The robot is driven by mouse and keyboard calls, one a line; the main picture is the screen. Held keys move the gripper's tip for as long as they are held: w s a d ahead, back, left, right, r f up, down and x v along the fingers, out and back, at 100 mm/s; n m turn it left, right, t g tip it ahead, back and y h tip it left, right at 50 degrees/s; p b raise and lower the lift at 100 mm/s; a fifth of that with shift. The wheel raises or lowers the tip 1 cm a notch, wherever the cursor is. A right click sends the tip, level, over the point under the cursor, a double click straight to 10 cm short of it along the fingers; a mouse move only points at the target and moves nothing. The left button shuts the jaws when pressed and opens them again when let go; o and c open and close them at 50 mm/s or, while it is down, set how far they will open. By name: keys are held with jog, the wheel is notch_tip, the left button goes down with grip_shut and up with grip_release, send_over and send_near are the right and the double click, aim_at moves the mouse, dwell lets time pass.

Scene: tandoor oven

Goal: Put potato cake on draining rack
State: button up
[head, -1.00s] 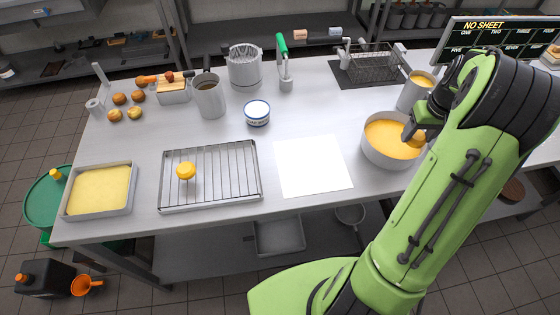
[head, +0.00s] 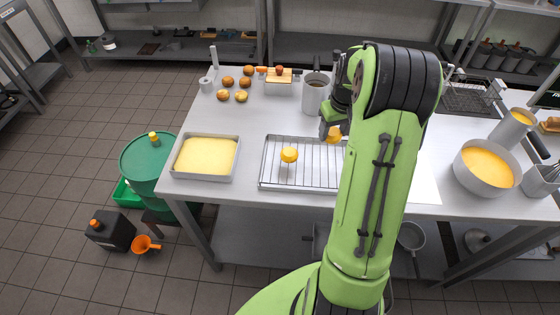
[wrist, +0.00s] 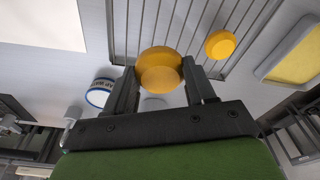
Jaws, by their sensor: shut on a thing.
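My gripper (head: 334,122) is shut on a yellow-orange potato cake (head: 333,134). The wrist view shows the held cake (wrist: 159,69) between the two fingers (wrist: 163,88). In the head view the cake appears at the far right part of the wire draining rack (head: 272,165), and it looks held above it; the exact height is hard to tell. Another yellow cake (head: 289,154) sits on the left part of the rack, and it also shows in the wrist view (wrist: 220,44). My arm hides the right end of the rack.
A pan of yellow batter (head: 207,156) stands left of the rack. A tall grey pot (head: 315,92) stands behind it, and a large pot of orange liquid (head: 487,164) is at the right. The rack's middle is clear.

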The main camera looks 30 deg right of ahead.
send_near(327, 160)
jog(key=f, duration=0.5)
jog(key=shift+w+f+b, duration=0.1)
jog(key=shift+w+b, duration=0.25)
jog(key=shift+w, duration=0.05)
jog(key=shift+f, duration=0.4)
jog(key=shift+d, duration=0.15)
jog(key=shift+f, duration=0.2)
jog(key=o, duration=1)
jog(key=shift+o, duration=0.2)
jog(key=shift+r, duration=0.1)
